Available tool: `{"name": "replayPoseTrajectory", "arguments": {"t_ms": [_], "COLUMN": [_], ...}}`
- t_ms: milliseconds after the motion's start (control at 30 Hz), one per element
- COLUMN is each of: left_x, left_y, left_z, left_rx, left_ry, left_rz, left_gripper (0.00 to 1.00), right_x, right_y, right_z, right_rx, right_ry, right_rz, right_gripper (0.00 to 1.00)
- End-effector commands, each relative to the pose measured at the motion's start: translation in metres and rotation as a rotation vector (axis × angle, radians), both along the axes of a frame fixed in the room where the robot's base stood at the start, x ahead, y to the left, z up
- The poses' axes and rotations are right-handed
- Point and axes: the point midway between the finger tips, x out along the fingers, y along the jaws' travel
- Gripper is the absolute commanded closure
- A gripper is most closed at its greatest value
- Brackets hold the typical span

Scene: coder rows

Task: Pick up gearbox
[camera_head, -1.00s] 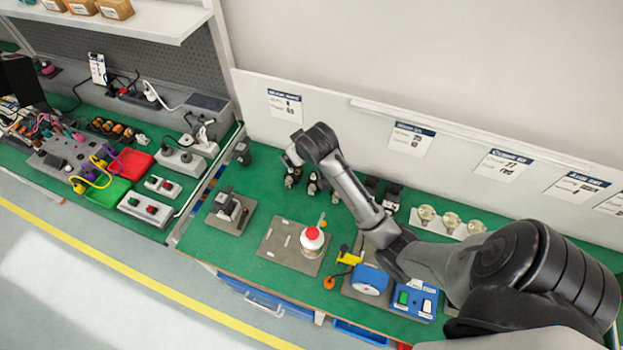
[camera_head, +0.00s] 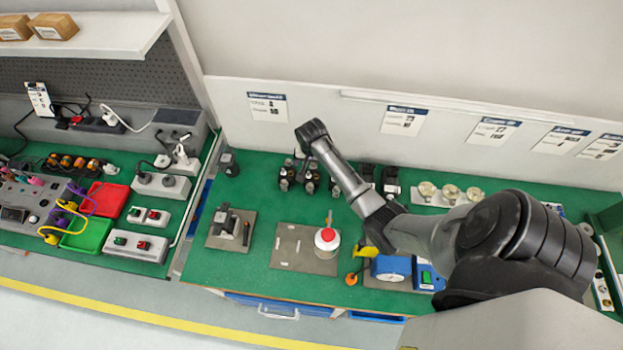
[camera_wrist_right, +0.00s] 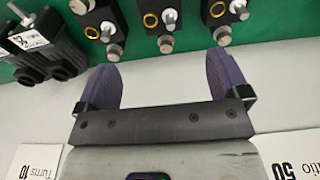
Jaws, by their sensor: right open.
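Several black blocks with metal shafts and brass rings, which look like gearboxes, stand at the back of the green table; one block (camera_head: 312,181) is in the head view. In the right wrist view several show along the top, one block (camera_wrist_right: 160,18) near the middle. Which one the task means I cannot tell. My right gripper (camera_wrist_right: 160,60) is open and empty, its two purple-grey fingers apart and short of the blocks. In the head view the right arm reaches over the table, its fingers hidden. My left gripper is not in view.
Black units (camera_head: 390,182) stand right of the blocks. A grey plate (camera_head: 290,248) holds a red-capped white bottle (camera_head: 326,241). A blue device (camera_head: 391,267) and pale round parts (camera_head: 450,192) lie further right. A wall panel (camera_head: 335,112) with labels rises behind.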

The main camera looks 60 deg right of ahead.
Motion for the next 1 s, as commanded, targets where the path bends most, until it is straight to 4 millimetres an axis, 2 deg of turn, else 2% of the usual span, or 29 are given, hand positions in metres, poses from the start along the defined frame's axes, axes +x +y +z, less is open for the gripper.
{"name": "replayPoseTrajectory", "arguments": {"t_ms": [33,200,300,567,833,1000], "left_x": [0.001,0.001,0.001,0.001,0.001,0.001], "left_y": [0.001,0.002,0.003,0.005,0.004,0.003], "left_z": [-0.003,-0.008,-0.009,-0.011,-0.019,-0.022], "left_rx": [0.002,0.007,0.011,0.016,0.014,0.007], "left_ry": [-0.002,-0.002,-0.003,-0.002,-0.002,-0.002], "left_rz": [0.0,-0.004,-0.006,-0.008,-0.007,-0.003], "left_gripper": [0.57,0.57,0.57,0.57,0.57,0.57], "right_x": [0.0,0.002,0.002,0.003,0.006,0.007], "right_y": [-0.001,-0.004,-0.005,-0.006,-0.008,-0.01], "right_z": [-0.012,-0.037,-0.047,-0.059,-0.094,-0.105], "right_rx": [0.002,0.0,0.0,0.0,0.0,-0.001], "right_ry": [0.004,0.002,0.002,0.0,0.002,0.0], "right_rz": [0.001,0.002,0.003,0.003,0.003,0.003], "right_gripper": [0.06,0.06,0.06,0.06,0.06,0.06]}}
